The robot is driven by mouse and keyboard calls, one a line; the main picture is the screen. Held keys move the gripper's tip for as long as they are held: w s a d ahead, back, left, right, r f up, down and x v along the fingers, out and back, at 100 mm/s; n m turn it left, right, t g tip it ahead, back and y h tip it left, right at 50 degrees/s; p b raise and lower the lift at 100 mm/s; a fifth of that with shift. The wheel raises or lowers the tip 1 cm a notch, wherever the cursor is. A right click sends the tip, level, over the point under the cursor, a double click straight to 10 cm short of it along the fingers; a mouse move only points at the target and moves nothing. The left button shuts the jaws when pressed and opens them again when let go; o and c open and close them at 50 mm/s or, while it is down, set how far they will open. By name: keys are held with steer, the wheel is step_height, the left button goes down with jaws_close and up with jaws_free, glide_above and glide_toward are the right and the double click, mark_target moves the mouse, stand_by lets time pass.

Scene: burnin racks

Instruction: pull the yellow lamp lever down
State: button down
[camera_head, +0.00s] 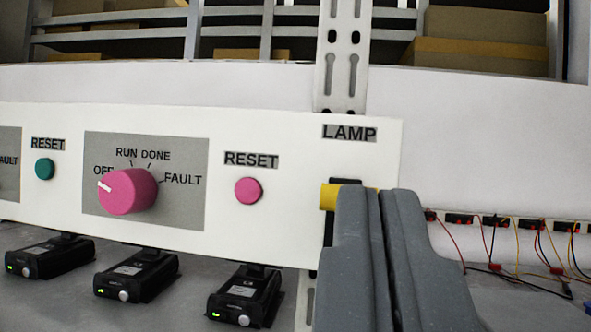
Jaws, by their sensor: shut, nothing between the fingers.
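The yellow lamp lever (328,197) shows at the right end of the white panel (290,135), under the label LAMP (349,132). It sits in front of a dark slot plate (345,182). Only its left end and a thin strip of its top edge show; my gripper (375,200) covers the rest. My gripper's grey fingers are shut together, with their tips in front of the lever. I cannot tell whether they touch it.
Left of the lever are a pink RESET button (248,191), a pink rotary knob (128,191) and a green button (44,169). Several black modules (245,295) sit on the shelf below. Wires (490,245) hang at the right. A perforated upright (341,60) stands behind the panel.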

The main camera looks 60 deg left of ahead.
steer(key=shift+a+r, duration=0.1)
stand_by(0.3)
steer(key=p+x, duration=0.6)
steer(key=x, duration=0.4)
steer(key=shift+w+a+f+b, duration=0.1)
steer(key=shift+f+b, duration=0.3)
steer(key=shift+f, duration=0.6)
steer(key=shift+w+a+f+b, duration=0.15)
steer(key=shift+f+b, duration=0.2)
steer(key=shift+f, duration=0.7)
steer(key=shift+d, duration=0.1)
steer(key=shift+s+f+y+b, duration=0.15)
steer(key=shift+f+y+b, duration=0.2)
steer(key=shift+b, duration=0.25)
